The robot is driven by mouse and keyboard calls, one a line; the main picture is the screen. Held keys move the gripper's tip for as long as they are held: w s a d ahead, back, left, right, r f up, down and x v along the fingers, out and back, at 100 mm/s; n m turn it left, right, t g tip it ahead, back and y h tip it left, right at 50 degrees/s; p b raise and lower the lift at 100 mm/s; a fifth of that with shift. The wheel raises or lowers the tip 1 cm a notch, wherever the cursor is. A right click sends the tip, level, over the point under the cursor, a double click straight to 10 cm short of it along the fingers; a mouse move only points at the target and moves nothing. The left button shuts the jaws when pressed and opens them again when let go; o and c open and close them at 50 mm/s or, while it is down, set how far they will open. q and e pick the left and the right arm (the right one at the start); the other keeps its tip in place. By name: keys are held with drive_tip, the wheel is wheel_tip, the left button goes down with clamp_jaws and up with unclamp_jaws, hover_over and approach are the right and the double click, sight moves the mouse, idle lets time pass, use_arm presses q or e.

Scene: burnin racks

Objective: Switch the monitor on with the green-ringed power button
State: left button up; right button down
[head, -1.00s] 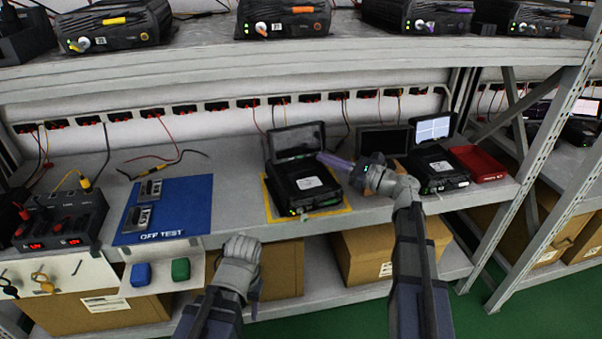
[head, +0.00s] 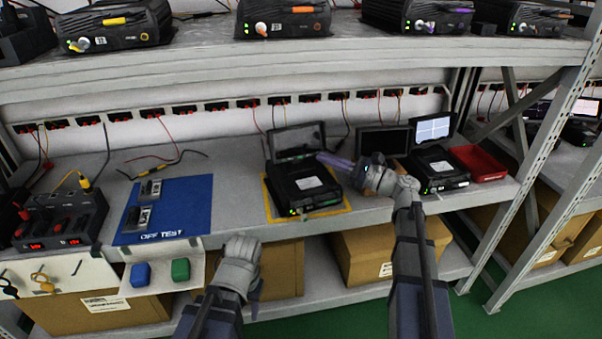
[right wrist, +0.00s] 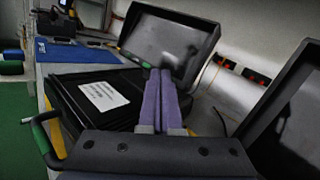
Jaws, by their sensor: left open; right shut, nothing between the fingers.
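A monitor (head: 297,141) with a dark screen stands at the back of a black unit (head: 304,184) with a white label. Its screen also shows dark in the right wrist view (right wrist: 165,45). My right gripper (head: 323,158) is shut and empty, its purple fingers pressed together. Its tips are at the monitor's lower right edge; in the right wrist view the fingers (right wrist: 160,75) overlap the lower frame, and contact cannot be told. I cannot make out the green-ringed power button. My left gripper (head: 255,291) hangs low in front of the shelf, open, its fingers mostly hidden by my wrist.
A second dark monitor (head: 383,141) and a lit one (head: 433,129) stand to the right, near a red tray (head: 478,163). A blue mat (head: 185,200) lies left. The upper shelf (head: 300,58) overhangs at the back. Bare shelf lies between mat and black unit.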

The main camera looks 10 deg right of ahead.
idle(0.4)
use_arm(q)
drive_tip(key=shift+f, duration=0.15)
use_arm(e)
drive_tip(key=shift+w+a+f, duration=0.1)
drive_tip(key=shift+w+f, duration=0.05)
drive_tip(key=shift+w, duration=0.3)
use_arm(q)
drive_tip(key=shift+f, duration=0.1)
use_arm(e)
drive_tip(key=shift+w, duration=0.2)
drive_tip(key=shift+s, duration=0.1)
use_arm(q)
drive_tip(key=shift+r, duration=0.25)
use_arm(e)
drive_tip(key=shift+s, duration=0.55)
drive_tip(key=shift+s+r, duration=0.1)
drive_tip(key=shift+r, duration=0.1)
